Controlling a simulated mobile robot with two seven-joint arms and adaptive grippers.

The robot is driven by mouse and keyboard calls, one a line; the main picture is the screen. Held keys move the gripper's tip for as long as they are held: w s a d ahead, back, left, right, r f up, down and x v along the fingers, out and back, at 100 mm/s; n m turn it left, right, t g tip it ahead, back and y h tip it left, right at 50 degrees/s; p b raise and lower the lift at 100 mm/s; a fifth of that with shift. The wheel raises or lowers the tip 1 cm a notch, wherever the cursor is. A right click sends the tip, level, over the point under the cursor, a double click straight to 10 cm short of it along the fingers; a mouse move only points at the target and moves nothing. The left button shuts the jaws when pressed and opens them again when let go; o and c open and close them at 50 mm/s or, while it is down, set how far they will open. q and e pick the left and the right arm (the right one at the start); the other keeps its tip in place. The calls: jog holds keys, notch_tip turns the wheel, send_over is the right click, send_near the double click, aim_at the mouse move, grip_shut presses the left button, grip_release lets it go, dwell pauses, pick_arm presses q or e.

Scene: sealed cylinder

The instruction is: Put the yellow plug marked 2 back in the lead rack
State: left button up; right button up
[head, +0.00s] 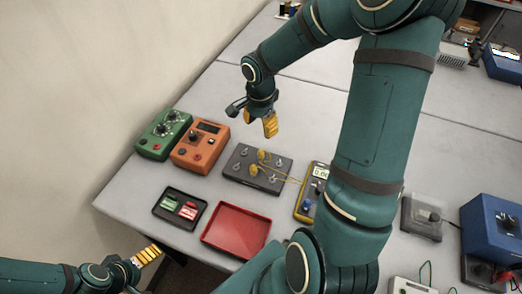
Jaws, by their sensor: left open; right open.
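Two yellow plugs sit on a dark grey plate (232,172) with several metal posts: an upper yellow plug (263,155) and a lower yellow plug (254,169). Yellow leads run from them to the right, toward a yellow meter (305,206). The number marks are too small to read, so I cannot tell which plug is 2. I cannot tell which thing is the lead rack. My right gripper (260,122) is open and empty, above the table behind the plate. My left gripper (147,255) is open and empty, low at the left, off the table's front edge.
A green box (163,135) and an orange box (199,147) stand left of the plate. A black tray (160,206) with green and red pieces and an empty red tray (236,232) lie in front. My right arm hides part of the meter. A blue box (490,229) stands right.

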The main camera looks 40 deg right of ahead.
aim_at(261, 150)
notch_tip(261, 150, down, 9)
jog(key=shift+r, duration=0.15)
dwell(0.4)
jog(key=shift+s+f, duration=0.15)
jog(key=shift+f, duration=2.45)
grip_shut()
